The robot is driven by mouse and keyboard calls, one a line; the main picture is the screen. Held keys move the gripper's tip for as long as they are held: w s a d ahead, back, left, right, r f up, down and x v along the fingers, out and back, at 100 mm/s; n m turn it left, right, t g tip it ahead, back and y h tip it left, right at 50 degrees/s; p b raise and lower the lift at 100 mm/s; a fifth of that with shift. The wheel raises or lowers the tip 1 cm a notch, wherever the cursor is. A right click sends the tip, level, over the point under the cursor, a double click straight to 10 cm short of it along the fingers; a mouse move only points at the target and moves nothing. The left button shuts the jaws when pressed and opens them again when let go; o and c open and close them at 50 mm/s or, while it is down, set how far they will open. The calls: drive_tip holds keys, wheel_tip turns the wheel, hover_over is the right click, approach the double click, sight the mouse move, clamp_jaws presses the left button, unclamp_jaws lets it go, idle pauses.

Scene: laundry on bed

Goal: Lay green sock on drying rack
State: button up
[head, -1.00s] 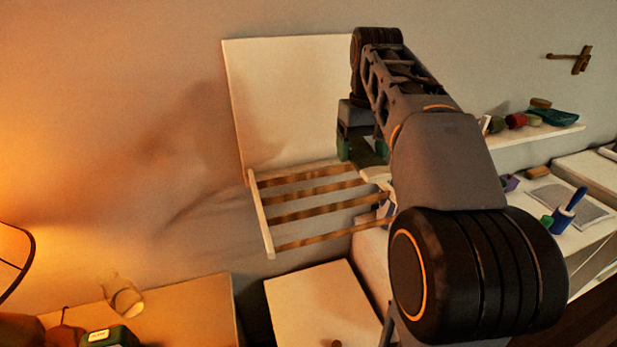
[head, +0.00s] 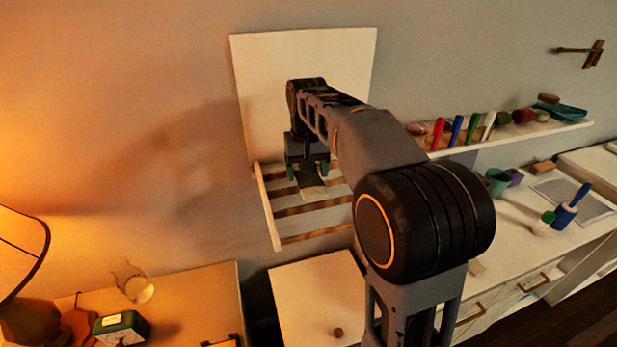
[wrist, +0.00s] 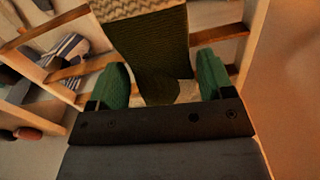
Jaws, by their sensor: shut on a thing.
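The green sock (wrist: 150,48) is dark ribbed green with a cream patterned band at the top of the wrist view. My gripper (wrist: 163,80) has green fingertips and is shut on the sock, which lies between them. In the head view my gripper (head: 308,171) points down over the drying rack, with the sock (head: 308,182) hanging below it. The drying rack (head: 268,217) has wooden slats in a pale frame, fixed below a white wall board. The sock overlaps the slats in both views; whether it touches them I cannot tell.
A striped cloth item (wrist: 70,48) shows past the rack bars in the wrist view. Right of the rack, a wall shelf (head: 545,128) holds pens and small items. Below stand a white cabinet (head: 300,300) and, at left, a table with a green clock (head: 122,328) and a lamp (head: 20,245).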

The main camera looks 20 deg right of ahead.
drive_tip(key=shift+f, duration=1.4)
drive_tip(key=shift+f, duration=0.15)
drive_tip(key=o, duration=0.9)
wheel_tip(320, 180, up, 12)
drive_tip(key=shift+r, duration=0.2)
drive_tip(key=shift+d, duration=0.1)
